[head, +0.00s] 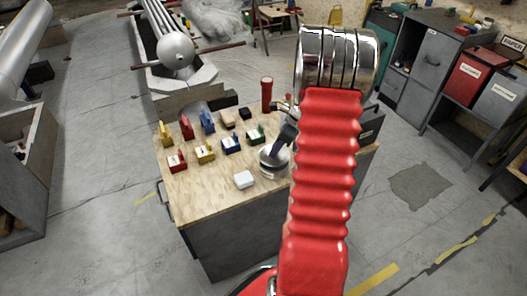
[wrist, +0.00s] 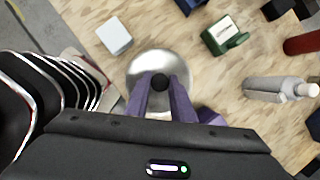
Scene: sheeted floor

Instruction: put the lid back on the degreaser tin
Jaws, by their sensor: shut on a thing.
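A round silver metal lid with a small black knob (wrist: 160,82) is below my gripper (wrist: 163,97) in the wrist view. My gripper's purple fingers are shut on the knob. In the head view the silver lid (head: 271,164) is at the right part of the wooden table top, under my dark gripper (head: 285,141). I cannot tell whether the lid sits on the degreaser tin, on the table or just above it. No separate open tin is clearly visible; my arm hides part of the table.
A white block (wrist: 114,37) lies left of the lid, a green labelled block (wrist: 225,37) right of it. A pale bottle (wrist: 270,89) lies farther right. Several coloured labelled blocks and a red torch (head: 267,93) stand toward the back of the table (head: 210,193). The table's front is clear.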

